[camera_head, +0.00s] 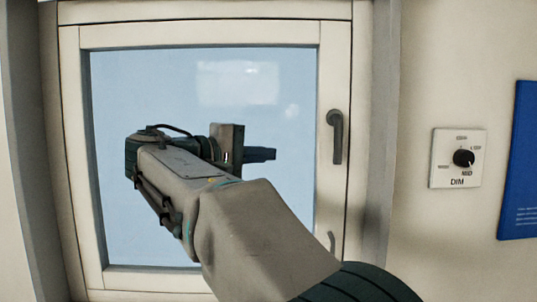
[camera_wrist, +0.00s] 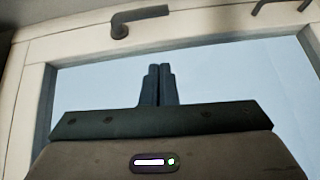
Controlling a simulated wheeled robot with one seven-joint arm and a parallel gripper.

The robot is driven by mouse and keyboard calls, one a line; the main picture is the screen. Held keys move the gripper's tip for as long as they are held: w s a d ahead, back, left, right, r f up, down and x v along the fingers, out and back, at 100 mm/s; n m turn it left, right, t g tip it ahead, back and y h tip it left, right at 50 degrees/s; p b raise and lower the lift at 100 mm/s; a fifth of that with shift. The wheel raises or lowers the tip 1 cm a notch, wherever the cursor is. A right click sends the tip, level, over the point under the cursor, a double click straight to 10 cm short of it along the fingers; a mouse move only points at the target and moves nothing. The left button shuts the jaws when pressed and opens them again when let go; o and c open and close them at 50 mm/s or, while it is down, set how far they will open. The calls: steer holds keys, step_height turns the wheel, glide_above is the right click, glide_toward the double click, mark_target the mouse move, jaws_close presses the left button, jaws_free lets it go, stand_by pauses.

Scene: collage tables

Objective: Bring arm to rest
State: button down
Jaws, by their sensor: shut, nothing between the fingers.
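My gripper (camera_head: 262,154) is raised in front of a window in the head view, its dark fingers pointing right toward the window handle. In the wrist view my gripper (camera_wrist: 159,72) shows its two fingers together, with nothing between them. My arm reaches up from the lower right of the head view and hides part of the pane. The gripper appears apart from the dark window handle (camera_head: 337,136), which hangs downward on the right side of the frame. The handle also shows at the top of the wrist view (camera_wrist: 138,17).
The window (camera_head: 334,60) has a pale frame and looks closed. A white dimmer plate (camera_head: 443,178) with a black knob (camera_head: 463,158) is on the wall to the right. A blue panel (camera_head: 521,165) is at the far right edge. No table is in view.

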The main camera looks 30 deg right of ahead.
steer(key=shift+f, duration=0.1)
stand_by(0.3)
step_height(320, 180, down, 10)
steer(key=s+a+n+t+y+p, duration=0.1)
steer(key=s+n+t+y+p, duration=0.15)
steer(key=y, duration=0.25)
steer(key=s+a+f+m+y+p, duration=0.1)
steer(key=s+a+f+y+p, duration=0.1)
steer(key=s+a+f+y, duration=0.2)
steer(key=s+a+f+m+y+p, duration=0.1)
steer(key=s+a+f+y+p, duration=0.1)
steer(key=f, duration=0.8)
steer(key=s+a+f+m+y+p, duration=0.1)
steer(key=s+a+f+y+p, duration=0.1)
steer(key=s+a+f+y, duration=0.3)
steer(key=a+f+g+y, duration=0.1)
steer(key=a+f, duration=0.1)
steer(key=a, duration=0.1)
steer(key=shift+s+a+p, duration=0.15)
steer(key=shift+s+p, duration=0.2)
